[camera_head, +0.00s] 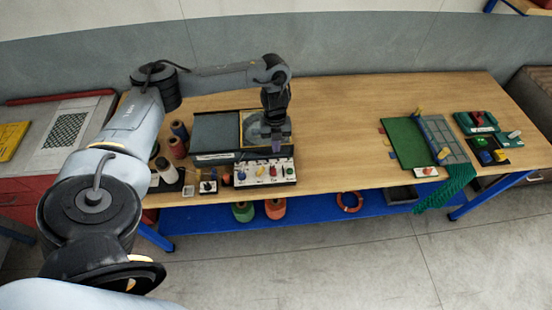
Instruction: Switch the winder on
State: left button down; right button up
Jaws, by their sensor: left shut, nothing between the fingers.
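The winder appears to be the dark box (215,132) on the left half of the table, with a yellow-edged bay on its right side. A white control panel (264,182) with several coloured knobs or buttons, among them yellow, red and green, lies along its front. My right gripper is not in view.
Several thread spools (178,147) stand left of the box. A green mat (405,143), a grey rack (442,138), green netting (446,187) and small coloured parts lie at the right. The table (340,130) is clear in the middle. A blue shelf (320,209) below holds spools and an orange ring.

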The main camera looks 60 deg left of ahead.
pick_arm(q)
jog(key=b, duration=0.3)
send_near(276, 176)
jog(key=f, duration=0.5)
jog(key=shift+d+f, duration=0.2)
jog(key=shift+d, duration=0.15)
jog(key=shift+f, duration=0.55)
jog(key=shift+s, duration=0.1)
jog(key=shift+p, duration=0.3)
